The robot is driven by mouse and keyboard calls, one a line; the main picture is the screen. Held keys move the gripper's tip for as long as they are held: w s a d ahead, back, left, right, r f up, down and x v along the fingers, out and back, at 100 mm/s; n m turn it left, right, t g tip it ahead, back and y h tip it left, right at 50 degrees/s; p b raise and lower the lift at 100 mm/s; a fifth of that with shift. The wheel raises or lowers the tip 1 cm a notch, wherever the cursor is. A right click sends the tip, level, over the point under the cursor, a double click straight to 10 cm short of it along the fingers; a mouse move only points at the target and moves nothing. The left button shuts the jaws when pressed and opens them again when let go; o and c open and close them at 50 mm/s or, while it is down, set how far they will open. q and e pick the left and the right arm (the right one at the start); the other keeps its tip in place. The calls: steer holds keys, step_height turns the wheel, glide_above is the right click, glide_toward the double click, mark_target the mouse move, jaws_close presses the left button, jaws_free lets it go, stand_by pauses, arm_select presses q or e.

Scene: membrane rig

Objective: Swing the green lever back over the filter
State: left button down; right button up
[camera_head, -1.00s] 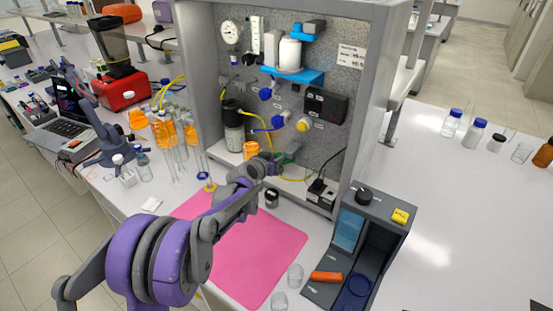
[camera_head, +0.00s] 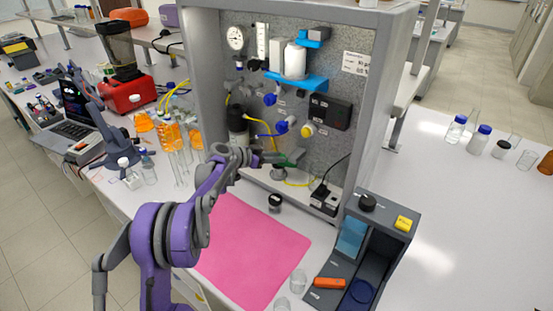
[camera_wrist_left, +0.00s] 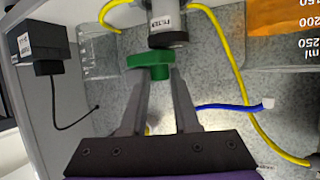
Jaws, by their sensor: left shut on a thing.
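The green lever (camera_head: 293,157) is low on the grey back panel inside the open cabinet. It also shows in the left wrist view (camera_wrist_left: 148,62), at the fingertips. My left gripper (camera_head: 271,159) reaches in from the left and is shut on the lever; its two fingers (camera_wrist_left: 158,78) come together on the lever's green body. A grey cylinder with a partly readable label (camera_wrist_left: 168,25), which looks like the filter, is beside the lever in the wrist view. The arm hides part of this area in the head view. My right gripper is not in view.
Yellow tubing (camera_wrist_left: 232,60) and a blue tube (camera_wrist_left: 225,106) run close to the fingers. A black box with a cable (camera_head: 326,197) stands on the cabinet floor. A small dark-capped jar (camera_head: 275,203) stands by the pink mat (camera_head: 250,250), which is mostly clear.

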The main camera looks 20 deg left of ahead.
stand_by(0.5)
arm_select(q)
steer(key=c, duration=0.6)
jaws_free()
steer(key=shift+w, duration=0.1)
steer(key=shift+c, duration=0.2)
steer(key=shift+a, duration=0.1)
steer(key=v, duration=1)
steer(key=shift+s+a+r+b, duration=0.2)
steer(key=shift+s+r+b, duration=0.05)
steer(key=shift+b, duration=0.2)
